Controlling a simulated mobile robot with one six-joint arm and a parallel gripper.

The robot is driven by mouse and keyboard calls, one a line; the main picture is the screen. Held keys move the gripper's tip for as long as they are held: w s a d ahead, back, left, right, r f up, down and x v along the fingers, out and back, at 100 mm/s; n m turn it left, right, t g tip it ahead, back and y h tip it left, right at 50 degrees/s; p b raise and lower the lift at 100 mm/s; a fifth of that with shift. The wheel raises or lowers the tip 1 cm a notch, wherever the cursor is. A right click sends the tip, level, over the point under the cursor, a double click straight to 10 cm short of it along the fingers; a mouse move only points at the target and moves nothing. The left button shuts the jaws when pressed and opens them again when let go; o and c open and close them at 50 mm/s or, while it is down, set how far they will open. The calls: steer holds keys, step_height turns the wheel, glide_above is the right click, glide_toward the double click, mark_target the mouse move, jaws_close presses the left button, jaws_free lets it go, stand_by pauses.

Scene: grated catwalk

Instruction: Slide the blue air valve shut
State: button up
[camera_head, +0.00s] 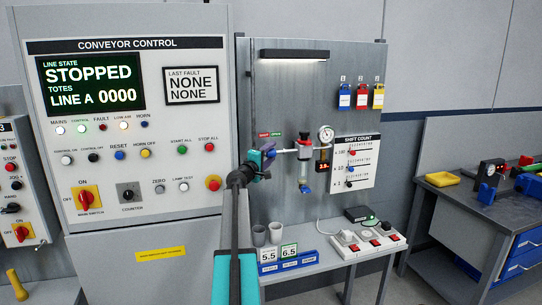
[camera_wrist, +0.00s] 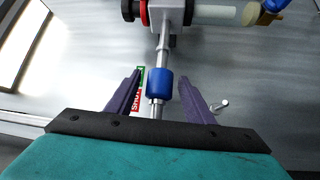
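The blue air valve is a short blue sleeve (camera_wrist: 160,84) on a thin metal pipe. It sits between my gripper's two purple fingers (camera_wrist: 160,75) in the wrist view. The fingers are open, with a visible gap on each side of the sleeve. In the head view the blue valve (camera_head: 270,153) is small and partly hidden by my gripper (camera_head: 262,164). A red SHUT label (camera_wrist: 136,101) and a green OPEN label (camera_wrist: 141,74) are on the panel behind. In the wrist view the sleeve appears mostly alongside the OPEN label; perspective makes its exact position unclear.
The pipe runs to a filter unit (camera_head: 305,172) and pressure gauge (camera_head: 326,134) on the grey panel. The conveyor control cabinet (camera_head: 125,205) stands close at left. A small shelf (camera_head: 335,256) below holds cups and switches. A workbench (camera_head: 465,205) stands at right.

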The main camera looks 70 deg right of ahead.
steer(key=shift+s, duration=0.2)
steer(key=shift+w+a, duration=0.1)
steer(key=b+v, duration=0.4)
steer(key=v, duration=0.9)
steer(key=shift+a, duration=0.25)
stand_by(0.4)
